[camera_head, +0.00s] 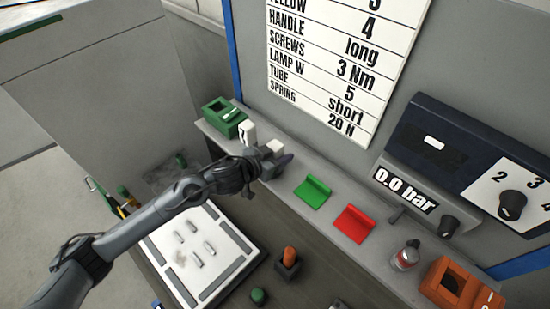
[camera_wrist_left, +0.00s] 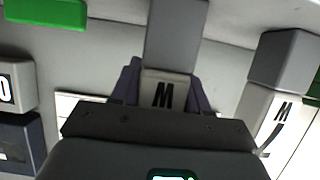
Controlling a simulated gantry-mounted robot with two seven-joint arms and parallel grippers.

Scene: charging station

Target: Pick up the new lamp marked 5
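My left gripper (camera_head: 276,163) is at the back shelf, at a small white-topped block (camera_head: 272,147). In the left wrist view its two dark fingers (camera_wrist_left: 162,88) stand on either side of a grey block with a white face (camera_wrist_left: 168,90) marked with a letter like M, or W upside down. The fingers lie close along its sides; I cannot tell whether they press on it. A similar marked block (camera_wrist_left: 272,105) stands to the right there. A white block marked with what looks like a 7 (camera_head: 247,132) stands behind the gripper in the head view. No 5 shows on any block.
A wall chart (camera_head: 335,60) lists LAMP W 5. A white panel (camera_head: 165,248) lies below my arm.

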